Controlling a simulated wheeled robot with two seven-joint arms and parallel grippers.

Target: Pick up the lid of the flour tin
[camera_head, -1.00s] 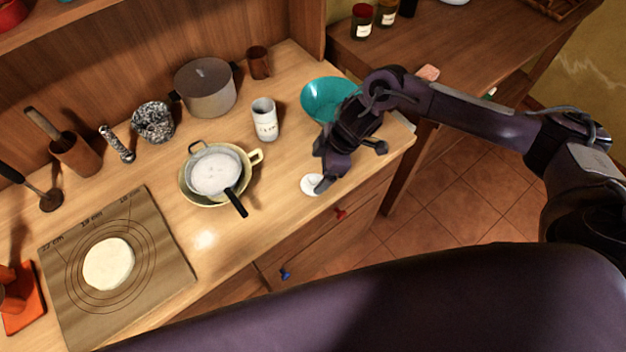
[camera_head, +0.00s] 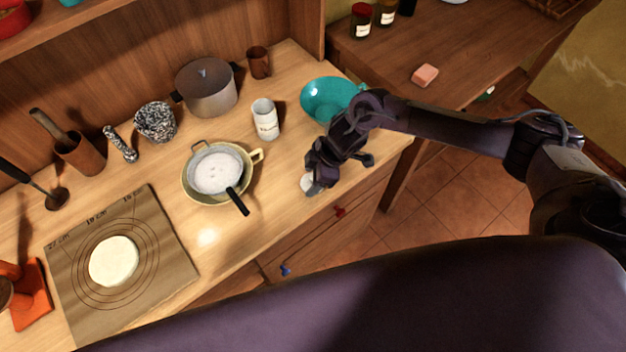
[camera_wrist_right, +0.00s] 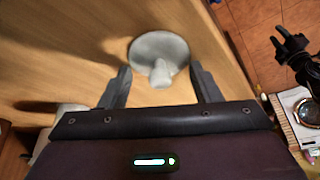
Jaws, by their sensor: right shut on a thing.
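The small round white lid (camera_head: 307,183) is at the counter's front edge in the head view, partly hidden by my right gripper (camera_head: 317,188). In the right wrist view the lid (camera_wrist_right: 160,46) shows as a pale disc with a short knob (camera_wrist_right: 160,74) towards me. I cannot tell whether the lid touches the counter. The white flour tin (camera_head: 266,122) stands upright with dark lettering, its top open, left of and behind my gripper. A dark shape at the wrist view's right edge may be my left gripper.
A teal bowl (camera_head: 328,100) stands just behind my right arm. A pale yellow pan (camera_head: 208,199) with a sieve (camera_head: 216,172) is to the left. A grey pot (camera_head: 206,88) and a brown cup (camera_head: 259,63) stand at the back. Bare counter lies between pan and gripper.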

